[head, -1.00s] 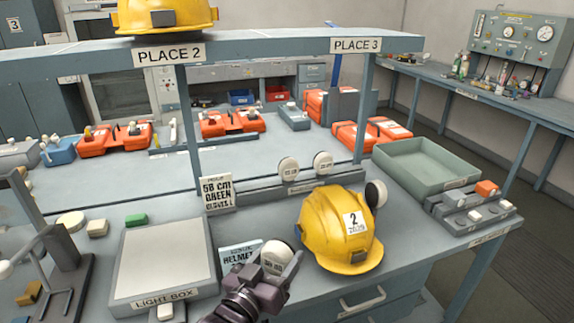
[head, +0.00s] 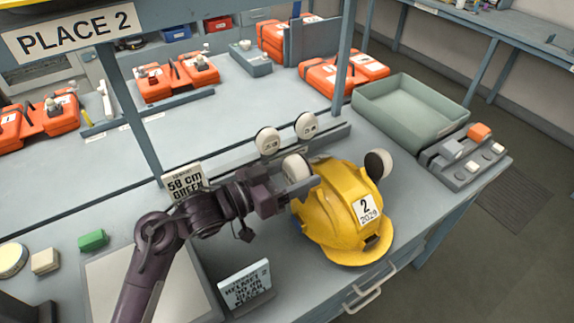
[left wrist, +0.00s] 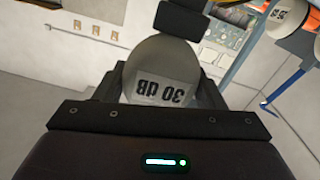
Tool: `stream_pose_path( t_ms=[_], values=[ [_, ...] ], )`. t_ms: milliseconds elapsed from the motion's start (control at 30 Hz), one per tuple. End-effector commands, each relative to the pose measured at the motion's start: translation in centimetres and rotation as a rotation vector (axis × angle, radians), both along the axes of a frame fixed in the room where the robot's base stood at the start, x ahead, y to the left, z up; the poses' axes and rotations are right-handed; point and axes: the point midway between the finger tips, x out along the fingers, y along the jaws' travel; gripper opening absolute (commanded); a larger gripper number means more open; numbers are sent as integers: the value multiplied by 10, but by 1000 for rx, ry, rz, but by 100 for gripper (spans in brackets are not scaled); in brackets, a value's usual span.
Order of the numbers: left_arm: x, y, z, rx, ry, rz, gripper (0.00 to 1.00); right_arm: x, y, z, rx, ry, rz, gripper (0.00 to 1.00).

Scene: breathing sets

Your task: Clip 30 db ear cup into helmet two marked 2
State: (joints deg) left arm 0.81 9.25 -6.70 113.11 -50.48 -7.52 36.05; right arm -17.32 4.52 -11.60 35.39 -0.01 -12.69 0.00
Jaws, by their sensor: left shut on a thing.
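The yellow helmet (head: 342,205) marked 2 stands on the bench in the head view, with one dark-and-white ear cup (head: 378,164) on its far right side. My left gripper (head: 298,180) reaches in from the left and is shut on a pale ear cup (head: 295,167) at the helmet's left side. In the left wrist view this ear cup (left wrist: 160,70) reads 30 dB, upside down, between the fingers. Whether the cup touches the helmet cannot be told. My right gripper is not in view.
Two more ear cups (head: 268,141) (head: 306,125) stand on a rack behind the helmet. A helmet card (head: 245,285) stands in front left. A green tray (head: 410,112) and a grey block with knobs (head: 466,158) lie to the right.

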Motion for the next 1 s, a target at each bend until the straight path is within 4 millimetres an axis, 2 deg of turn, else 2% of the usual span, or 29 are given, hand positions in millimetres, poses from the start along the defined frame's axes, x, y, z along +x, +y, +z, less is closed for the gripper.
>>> stream_pose_path(
  t_ms=[333, 533, 1000],
  values=[
    [0, 0, 2, 0, -1, 1, 39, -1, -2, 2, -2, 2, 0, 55],
    [0, 1, 3, 2, 0, 3, 39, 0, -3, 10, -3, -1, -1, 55],
    [-1, 1, -45, 2, 1, 2, 39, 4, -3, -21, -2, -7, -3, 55]
  ],
)
